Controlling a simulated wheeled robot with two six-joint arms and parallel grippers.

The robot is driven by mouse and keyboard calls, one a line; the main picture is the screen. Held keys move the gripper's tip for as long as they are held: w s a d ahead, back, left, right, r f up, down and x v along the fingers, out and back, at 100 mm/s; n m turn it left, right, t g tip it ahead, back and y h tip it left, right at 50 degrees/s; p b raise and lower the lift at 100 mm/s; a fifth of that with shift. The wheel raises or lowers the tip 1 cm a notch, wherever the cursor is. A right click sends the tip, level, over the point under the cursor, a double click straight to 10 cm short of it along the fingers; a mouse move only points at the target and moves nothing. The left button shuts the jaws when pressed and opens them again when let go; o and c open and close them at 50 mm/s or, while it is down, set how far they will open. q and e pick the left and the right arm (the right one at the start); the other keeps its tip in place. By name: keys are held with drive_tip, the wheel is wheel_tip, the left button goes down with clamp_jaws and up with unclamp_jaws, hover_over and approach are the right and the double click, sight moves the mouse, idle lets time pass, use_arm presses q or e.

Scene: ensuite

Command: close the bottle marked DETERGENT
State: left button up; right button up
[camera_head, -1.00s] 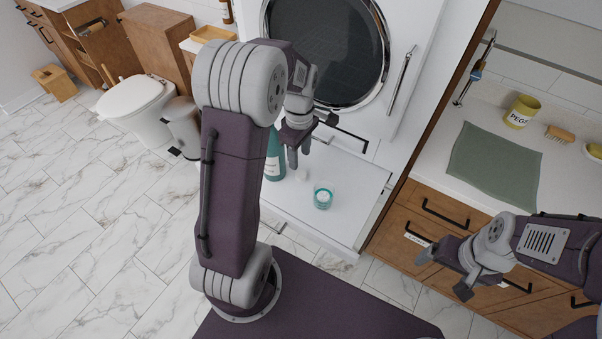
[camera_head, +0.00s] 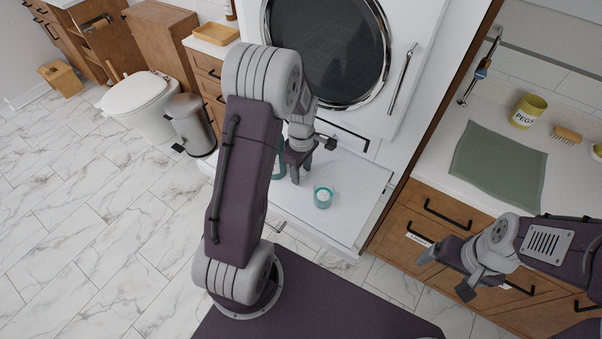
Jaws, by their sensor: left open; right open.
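The teal bottle (camera_head: 281,166) stands on the white pull-out shelf (camera_head: 347,197) below the round-doored machine. Only a sliver of it shows; my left arm and gripper hide the rest, so its mouth and label cannot be read. My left gripper (camera_head: 301,175) is open and points down just right of the bottle, over the shelf. The small white object seen there earlier, perhaps a cap, is now hidden behind the gripper. My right gripper (camera_head: 446,276) is open and empty in front of the wooden drawers, far from the bottle.
The machine's round door (camera_head: 327,50) rises behind. The shelf's right part is clear.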

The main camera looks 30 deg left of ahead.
sight(302, 174)
use_arm(q)
drive_tip(key=shift+f, duration=0.35)
drive_tip(key=shift+c, duration=0.4)
clamp_jaws()
drive_tip(key=shift+r, duration=0.1)
wheel_tip(302, 174, up, 4)
drive_tip(key=shift+w, duration=0.1)
drive_tip(key=s+d+r, duration=0.5)
drive_tip(key=d+r, duration=0.2)
drive_tip(key=d, duration=0.3)
drive_tip(key=shift+s+d, duration=0.2)
drive_tip(key=shift+s, duration=0.2)
